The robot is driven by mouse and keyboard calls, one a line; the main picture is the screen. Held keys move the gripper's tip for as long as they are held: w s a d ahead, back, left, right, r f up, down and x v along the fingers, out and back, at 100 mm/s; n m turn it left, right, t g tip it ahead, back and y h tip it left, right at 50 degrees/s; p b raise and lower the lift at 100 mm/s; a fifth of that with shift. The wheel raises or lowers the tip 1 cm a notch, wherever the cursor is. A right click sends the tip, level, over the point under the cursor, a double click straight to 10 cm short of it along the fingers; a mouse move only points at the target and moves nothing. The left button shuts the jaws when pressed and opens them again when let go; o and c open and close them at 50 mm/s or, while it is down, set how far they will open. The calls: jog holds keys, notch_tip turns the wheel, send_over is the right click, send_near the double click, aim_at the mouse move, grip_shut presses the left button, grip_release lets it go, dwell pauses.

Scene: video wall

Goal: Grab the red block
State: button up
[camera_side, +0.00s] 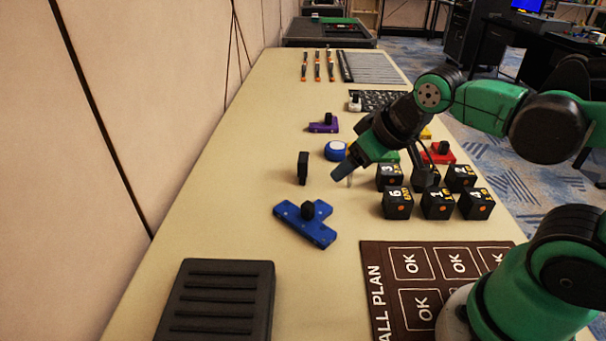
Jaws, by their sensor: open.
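The red block (436,157) lies flat on the table right of centre, with a black knob on top. It is behind the rows of black cubes, and my arm's wrist partly covers the area to its left. My gripper (344,176) is open and empty, pointing down and to the left above the table. It is well to the left of the red block, apart from it, in front of a round blue piece.
Several numbered black cubes (437,204) stand right of my gripper. A blue T-shaped piece (305,222), a black upright piece (303,168) and a purple piece (323,127) lie around it. A brown printed board (377,287) is in front.

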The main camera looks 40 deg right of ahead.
jog(key=w+d+n+g+h, duration=0.2)
jog(key=w+d+n+h, duration=0.15)
jog(key=d, duration=0.45)
jog(key=n+g+h, duration=0.6)
jog(key=n+h, duration=0.1)
send_near(445, 143)
jog(key=w+a, duration=0.1)
jog(key=w, duration=0.4)
jog(key=s+d+f+g, duration=0.1)
jog(key=d, duration=0.1)
jog(key=s+d+f+n+g+h, duration=0.1)
jog(key=d, duration=0.1)
jog(key=s+d+f+n+g, duration=0.1)
jog(key=s+d+f, duration=0.1)
jog(key=shift+g, duration=0.4)
jog(key=shift+s+d+f, duration=0.15)
jog(key=shift+d, duration=0.1)
jog(key=shift+g+h, duration=0.25)
jog(key=shift+g, duration=0.05)
jog(key=shift+x, duration=2.8)
jog(key=shift+c, duration=0.2)
jog(key=shift+a, duration=0.1)
grip_shut()
